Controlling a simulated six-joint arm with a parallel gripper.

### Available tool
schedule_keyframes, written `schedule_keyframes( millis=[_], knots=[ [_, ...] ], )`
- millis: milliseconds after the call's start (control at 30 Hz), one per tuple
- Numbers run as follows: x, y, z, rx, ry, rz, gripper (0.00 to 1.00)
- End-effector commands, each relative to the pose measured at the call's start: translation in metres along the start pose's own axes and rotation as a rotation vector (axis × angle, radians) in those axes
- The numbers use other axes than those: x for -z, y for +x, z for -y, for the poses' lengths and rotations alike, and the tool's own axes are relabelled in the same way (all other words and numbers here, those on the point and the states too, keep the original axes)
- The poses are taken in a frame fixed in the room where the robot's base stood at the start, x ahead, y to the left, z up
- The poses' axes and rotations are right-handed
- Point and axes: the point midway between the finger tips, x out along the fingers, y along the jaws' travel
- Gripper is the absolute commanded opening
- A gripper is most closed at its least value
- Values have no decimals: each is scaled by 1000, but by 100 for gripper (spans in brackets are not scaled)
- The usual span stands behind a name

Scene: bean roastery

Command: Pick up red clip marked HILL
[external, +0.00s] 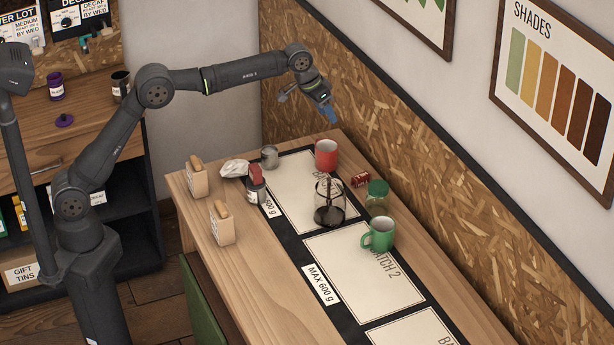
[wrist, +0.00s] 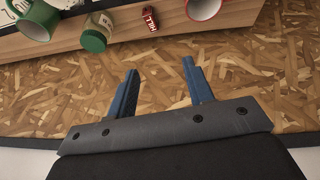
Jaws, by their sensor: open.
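The red clip marked HILL (external: 360,180) lies on the table near its wall-side edge, between the red mug and the green-lidded jar. It also shows at the top of the wrist view (wrist: 150,18), with its white lettering readable. My gripper (external: 329,114) is raised above the far end of the table, near the chipboard wall panel and apart from the clip. In the wrist view my gripper (wrist: 160,74) has its two blue fingers spread, with nothing between them.
The red mug (external: 326,154) and green-lidded jar (external: 377,196) flank the clip. A glass carafe (external: 329,203) and green mug (external: 379,234) stand nearby. A metal cup (external: 269,157) stands farther left. The chipboard panel (external: 420,165) borders the table.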

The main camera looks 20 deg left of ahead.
Motion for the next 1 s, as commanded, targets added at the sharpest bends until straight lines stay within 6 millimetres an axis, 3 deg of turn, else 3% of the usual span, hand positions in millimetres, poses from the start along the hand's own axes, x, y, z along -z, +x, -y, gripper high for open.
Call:
schedule_keyframes(
  millis=[33, 100, 200, 333, 1000],
  knots=[
    [-9, 21, -13, 39, -15, -19, 47],
    [-18, 44, -26, 86, -39, -66, 47],
    [-30, 68, -41, 126, -55, -128, 47],
    [-38, 84, -54, 142, -61, -175, 47],
    [-19, 192, -39, 144, -64, -184, 47]
  ],
)
